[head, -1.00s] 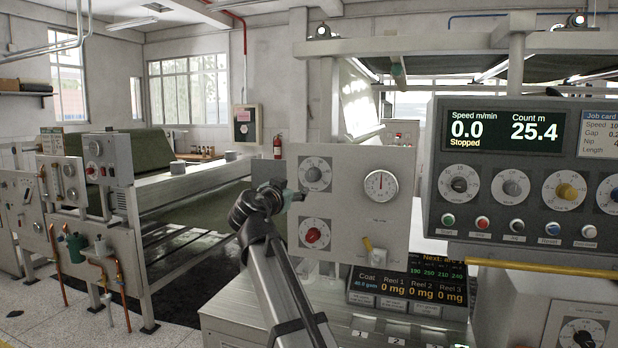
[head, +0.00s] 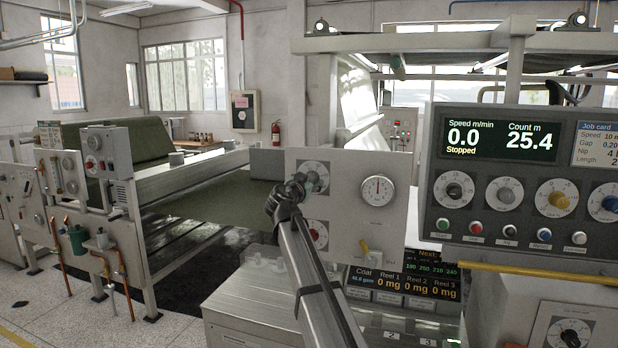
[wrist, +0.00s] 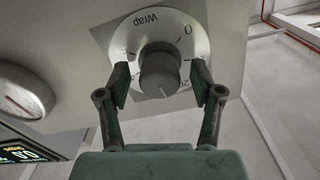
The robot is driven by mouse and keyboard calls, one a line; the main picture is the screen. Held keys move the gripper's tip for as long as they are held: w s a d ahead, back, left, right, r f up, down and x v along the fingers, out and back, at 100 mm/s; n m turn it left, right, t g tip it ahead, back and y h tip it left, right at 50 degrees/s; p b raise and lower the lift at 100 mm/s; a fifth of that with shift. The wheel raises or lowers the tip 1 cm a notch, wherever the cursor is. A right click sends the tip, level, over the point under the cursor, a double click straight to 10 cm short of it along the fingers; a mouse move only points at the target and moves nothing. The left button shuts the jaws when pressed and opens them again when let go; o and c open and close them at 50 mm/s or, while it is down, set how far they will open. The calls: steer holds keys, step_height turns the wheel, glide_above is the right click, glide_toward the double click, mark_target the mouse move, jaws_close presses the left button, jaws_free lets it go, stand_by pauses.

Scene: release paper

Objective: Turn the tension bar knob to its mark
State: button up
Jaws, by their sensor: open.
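A grey knob (wrist: 160,75) sits on a white dial (wrist: 187,28) labelled "Wrap", with a 0 and other partly hidden numbers. A pale pointer line shows on the knob's face. My gripper (wrist: 160,84) is open, with one finger on each side of the knob. Small gaps seem to remain between pads and knob; I cannot tell whether either touches. In the head view my gripper (head: 303,183) is at the panel's upper left dial (head: 322,172), hiding part of it. The dial's target mark cannot be made out.
Farther right, a control box (head: 480,212) shows "Stopped".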

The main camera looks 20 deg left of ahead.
steer(key=shift+w, duration=0.2)
steer(key=c, duration=1.1)
steer(key=shift+c, duration=0.2)
steer(key=shift+f+b, duration=0.1)
steer(key=shift+b, duration=0.3)
